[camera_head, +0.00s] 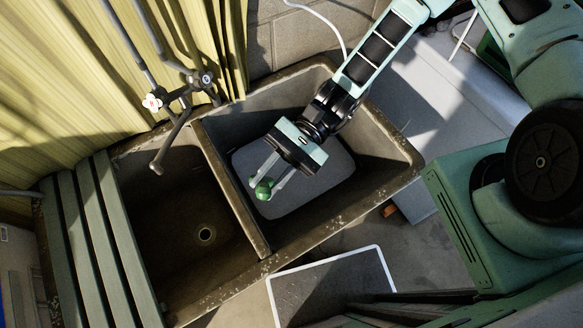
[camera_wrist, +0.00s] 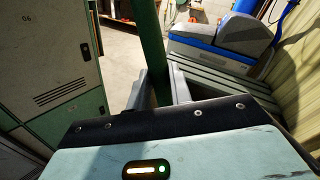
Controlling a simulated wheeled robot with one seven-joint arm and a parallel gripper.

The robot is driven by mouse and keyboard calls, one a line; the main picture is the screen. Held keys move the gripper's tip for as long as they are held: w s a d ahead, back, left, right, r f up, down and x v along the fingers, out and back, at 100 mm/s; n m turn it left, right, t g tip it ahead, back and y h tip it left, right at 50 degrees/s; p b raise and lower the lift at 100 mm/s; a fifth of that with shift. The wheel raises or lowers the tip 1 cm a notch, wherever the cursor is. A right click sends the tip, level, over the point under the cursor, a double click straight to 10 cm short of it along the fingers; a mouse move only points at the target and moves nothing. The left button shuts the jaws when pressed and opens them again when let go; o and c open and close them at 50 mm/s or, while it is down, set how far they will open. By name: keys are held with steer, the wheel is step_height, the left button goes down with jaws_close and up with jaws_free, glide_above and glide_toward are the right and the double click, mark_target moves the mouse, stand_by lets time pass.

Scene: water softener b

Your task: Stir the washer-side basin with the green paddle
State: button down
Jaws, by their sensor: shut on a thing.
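The sink has two basins. The right basin (camera_head: 385,150), on the side of a pale appliance-like surface, holds a flat grey surface (camera_head: 325,175) that looks like liquid. The left basin (camera_head: 180,215) is empty, with a drain showing. My gripper (camera_head: 267,188) is over the right basin, shut on the green paddle (camera_head: 263,190). In the head view only the paddle's rounded green top shows between the fingertips. In the wrist view the paddle's green shaft (camera_wrist: 152,40) stands between my gripper's fingers (camera_wrist: 160,88). The paddle's lower end is hidden, so I cannot tell how deep it reaches.
A faucet (camera_head: 178,100) reaches over the left basin. Green slats (camera_head: 90,235) lie left of the sink, and a yellow curtain (camera_head: 60,70) hangs behind. The pale surface (camera_head: 430,95) is right of the sink. A white-edged dark panel (camera_head: 325,288) is in front. Lockers (camera_wrist: 50,65) show in the wrist view.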

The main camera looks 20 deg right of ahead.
step_height(320, 180, up, 7)
steer(key=p, duration=0.5)
stand_by(1.3)
